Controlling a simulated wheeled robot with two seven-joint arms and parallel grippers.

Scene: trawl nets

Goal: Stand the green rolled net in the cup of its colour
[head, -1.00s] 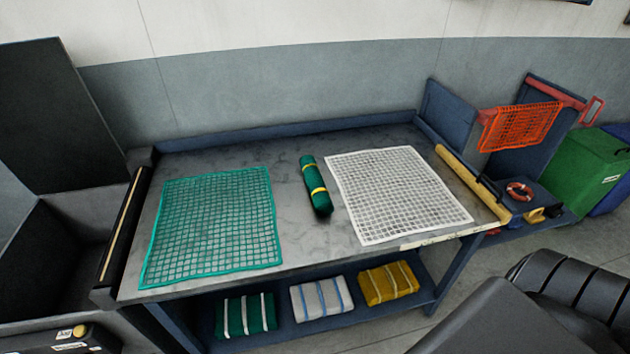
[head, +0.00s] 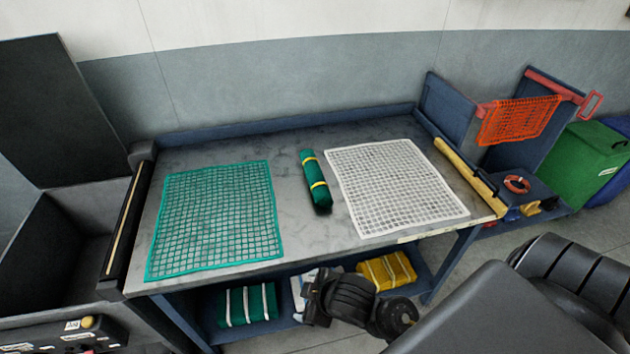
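The green rolled net (head: 315,181), tied with yellow bands, lies on its side on the grey table between two flat nets. No cup shows in this view. A dark wrist and gripper of my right arm (head: 318,297) is low in front of the table's lower shelf, well below and apart from the roll. It is too dark and small to tell whether its fingers are open. My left gripper is not in view.
A flat teal net (head: 215,220) lies left and a flat white net (head: 395,188) right on the table (head: 300,238). Folded bundles, green (head: 246,306) and yellow (head: 386,271), sit on the lower shelf. A yellow roller (head: 465,172) borders the right edge; an orange net (head: 520,120) hangs beyond.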

